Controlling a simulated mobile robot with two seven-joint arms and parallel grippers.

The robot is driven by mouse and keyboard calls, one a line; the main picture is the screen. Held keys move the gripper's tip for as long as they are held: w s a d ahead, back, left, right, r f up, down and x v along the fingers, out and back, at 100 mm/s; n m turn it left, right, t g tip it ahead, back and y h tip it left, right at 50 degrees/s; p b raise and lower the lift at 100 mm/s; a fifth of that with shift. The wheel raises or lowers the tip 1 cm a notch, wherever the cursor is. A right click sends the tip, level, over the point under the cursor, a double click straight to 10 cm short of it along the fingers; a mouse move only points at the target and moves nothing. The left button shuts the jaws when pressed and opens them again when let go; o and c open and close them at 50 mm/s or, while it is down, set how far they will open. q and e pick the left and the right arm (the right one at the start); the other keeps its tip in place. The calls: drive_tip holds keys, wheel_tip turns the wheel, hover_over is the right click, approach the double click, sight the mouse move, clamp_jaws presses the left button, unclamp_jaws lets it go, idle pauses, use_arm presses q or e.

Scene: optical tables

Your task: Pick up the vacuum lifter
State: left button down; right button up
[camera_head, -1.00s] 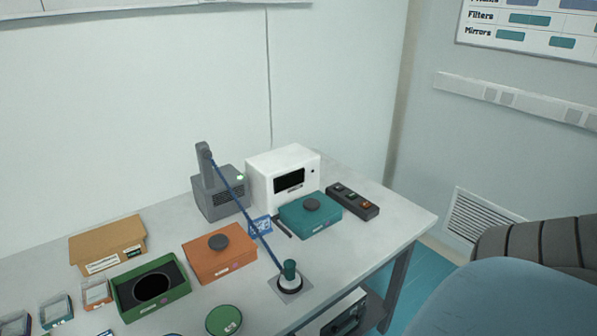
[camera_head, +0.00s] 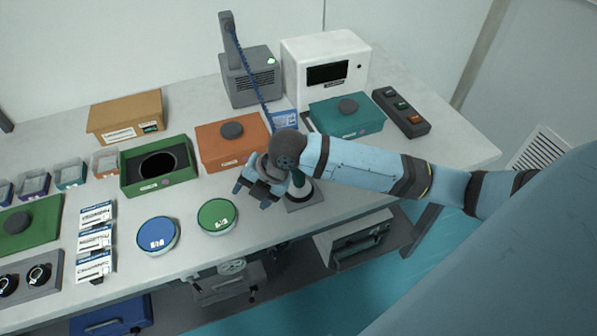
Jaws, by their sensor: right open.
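The vacuum lifter (camera_head: 301,189) stands upright on a small square grey base near the table's front edge. Its dark green handle is partly hidden behind my right wrist. A blue hose (camera_head: 256,82) runs from it up to the arm of the grey pump unit (camera_head: 251,80) at the back. My right gripper (camera_head: 253,197) is open and empty, just left of the lifter and above the table, its fingers pointing left and down. I cannot tell whether my wrist touches the lifter. My left gripper is not in view.
An orange box (camera_head: 231,151), an open green box (camera_head: 183,182) and a teal box (camera_head: 362,125) stand behind. A white device (camera_head: 297,72) is at the back. Green (camera_head: 218,214) and blue (camera_head: 158,234) round discs lie left of my gripper. The bare tabletop (camera_head: 440,146) is clear at right.

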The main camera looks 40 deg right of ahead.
drive_tip(key=w+d+r+n+g+h+b, duration=0.1)
drive_tip(key=d+r+n+g+h+b, duration=0.15)
drive_tip(key=d+n, duration=0.3)
wheel_tip(320, 180, up, 6)
drive_tip(key=n+h, duration=0.2)
drive_tip(key=n, duration=0.2)
hover_over(299, 178)
drive_tip(key=shift+w+d+f+n+g+h+b, duration=0.15)
drive_tip(key=shift+w+d+n+g+h+b, duration=0.2)
drive_tip(key=shift+g, duration=0.2)
wheel_tip(299, 178, down, 8)
drive_tip(key=shift+d+f, duration=0.1)
drive_tip(key=f, duration=0.5)
drive_tip(key=shift+w, duration=0.2)
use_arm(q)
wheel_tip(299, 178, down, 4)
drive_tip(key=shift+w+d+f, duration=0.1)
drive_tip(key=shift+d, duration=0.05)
use_arm(e)
drive_tip(key=c, duration=1)
